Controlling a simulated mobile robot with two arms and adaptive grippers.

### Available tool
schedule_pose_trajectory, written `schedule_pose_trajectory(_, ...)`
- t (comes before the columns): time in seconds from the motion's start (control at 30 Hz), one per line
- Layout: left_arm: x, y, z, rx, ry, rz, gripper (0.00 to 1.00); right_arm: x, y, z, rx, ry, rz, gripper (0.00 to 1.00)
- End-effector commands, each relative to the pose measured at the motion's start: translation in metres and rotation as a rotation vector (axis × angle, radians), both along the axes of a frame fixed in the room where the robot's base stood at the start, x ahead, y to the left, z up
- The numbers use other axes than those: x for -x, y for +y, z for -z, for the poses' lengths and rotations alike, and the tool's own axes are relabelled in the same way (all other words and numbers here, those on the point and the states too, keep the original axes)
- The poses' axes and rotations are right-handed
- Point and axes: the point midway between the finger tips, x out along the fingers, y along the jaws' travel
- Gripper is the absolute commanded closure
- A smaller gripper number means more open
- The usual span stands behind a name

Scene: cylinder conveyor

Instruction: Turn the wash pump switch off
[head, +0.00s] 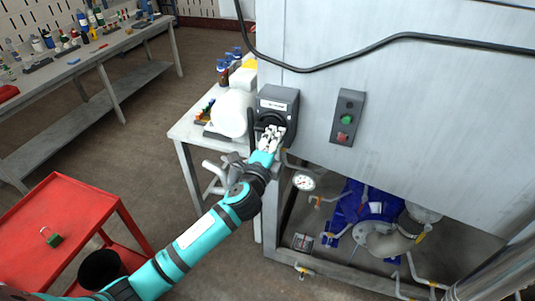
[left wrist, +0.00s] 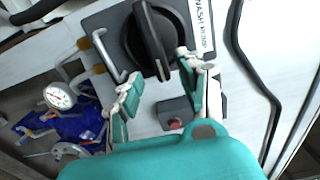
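The wash pump switch is a dark grey box (head: 284,97) on the pale cabinet's left side in the head view. In the left wrist view its black rotary handle (left wrist: 150,40) runs nearly up and down the picture, beside a white label (left wrist: 202,24) reading WASH PUMP. My left gripper (head: 270,136) is in front of the box's lower part and partly hides the handle. In the wrist view its fingers (left wrist: 157,72) are apart, with the handle's near end showing between the tips. I cannot tell whether they touch it. My right gripper is not in view.
A grey button box with a green and a red button (head: 347,117) is on the cabinet to the right. A gauge (head: 304,182) and blue pump (head: 352,207) are below. A white container (head: 230,113) stands on a side table. A red cart (head: 62,222) is at left.

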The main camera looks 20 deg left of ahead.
Motion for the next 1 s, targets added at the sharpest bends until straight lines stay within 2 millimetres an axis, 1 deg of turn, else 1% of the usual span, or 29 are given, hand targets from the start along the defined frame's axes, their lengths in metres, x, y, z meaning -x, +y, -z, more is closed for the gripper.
schedule_pose_trajectory(0.03, 0.013, 0.001, 0.002, -0.001, 0.003, 0.0, 0.61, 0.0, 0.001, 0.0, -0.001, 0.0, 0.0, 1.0)
schedule_pose_trajectory(0.2, 0.049, 0.002, 0.002, -0.001, 0.003, 0.0, 0.61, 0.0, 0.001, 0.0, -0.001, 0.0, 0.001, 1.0)
schedule_pose_trajectory(0.3, 0.064, 0.002, 0.001, -0.001, 0.002, 0.001, 0.61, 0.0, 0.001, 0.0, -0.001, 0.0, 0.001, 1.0)
schedule_pose_trajectory(0.4, 0.075, 0.003, 0.001, -0.002, 0.002, 0.0, 0.61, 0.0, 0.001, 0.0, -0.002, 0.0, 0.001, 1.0)
schedule_pose_trajectory(0.57, 0.081, 0.003, 0.0, -0.002, 0.001, -0.001, 0.61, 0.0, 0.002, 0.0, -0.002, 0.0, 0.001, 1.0)
schedule_pose_trajectory(1.0, 0.081, 0.003, 0.002, -0.001, 0.003, -0.001, 0.61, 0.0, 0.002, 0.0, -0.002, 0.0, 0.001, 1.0)
